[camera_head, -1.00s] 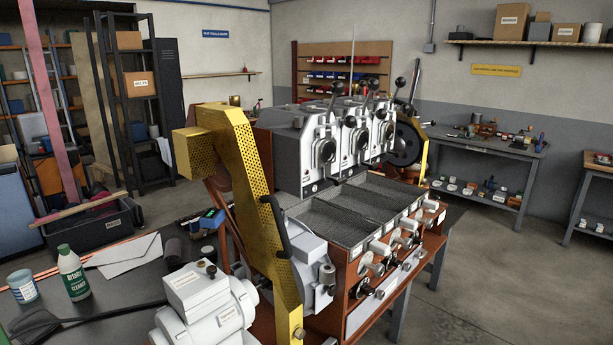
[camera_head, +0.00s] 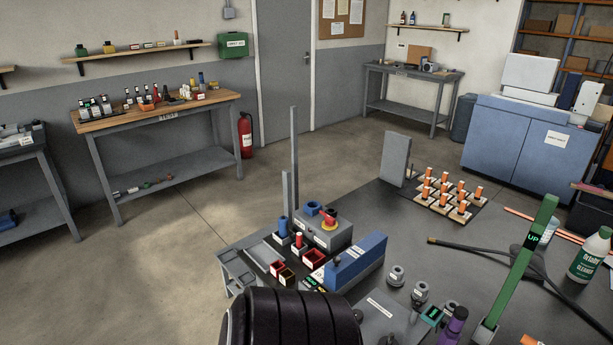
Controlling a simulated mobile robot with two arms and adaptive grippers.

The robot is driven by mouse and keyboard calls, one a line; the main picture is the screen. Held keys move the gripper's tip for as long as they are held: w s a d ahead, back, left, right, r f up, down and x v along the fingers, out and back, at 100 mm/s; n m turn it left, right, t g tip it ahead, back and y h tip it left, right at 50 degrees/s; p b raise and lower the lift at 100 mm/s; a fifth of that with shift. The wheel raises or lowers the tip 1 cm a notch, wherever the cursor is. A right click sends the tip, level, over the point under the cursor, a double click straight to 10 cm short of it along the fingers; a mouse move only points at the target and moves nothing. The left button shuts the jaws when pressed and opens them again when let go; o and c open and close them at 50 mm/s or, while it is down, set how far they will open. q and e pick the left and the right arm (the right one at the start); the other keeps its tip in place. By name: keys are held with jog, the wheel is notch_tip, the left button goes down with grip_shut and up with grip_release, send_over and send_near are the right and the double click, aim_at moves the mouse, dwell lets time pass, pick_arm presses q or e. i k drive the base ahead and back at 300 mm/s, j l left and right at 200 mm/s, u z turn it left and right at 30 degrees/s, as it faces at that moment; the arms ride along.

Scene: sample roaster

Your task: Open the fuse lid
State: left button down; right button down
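I cannot tell for sure which part is the fuse lid. A green upright bar marked "UP" (camera_head: 531,257) leans at the right. Neither of my grippers is in view.
A black ribbed cylinder (camera_head: 290,322) fills the bottom centre and hides part of the bench. Orange-topped pieces (camera_head: 447,192) stand behind, beside an upright grey panel (camera_head: 395,159). A cleaner bottle (camera_head: 588,255) and black cable (camera_head: 480,246) are at right. The floor at left is clear.

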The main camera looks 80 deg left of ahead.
aim_at(344, 267)
jog(key=u, duration=2.05)
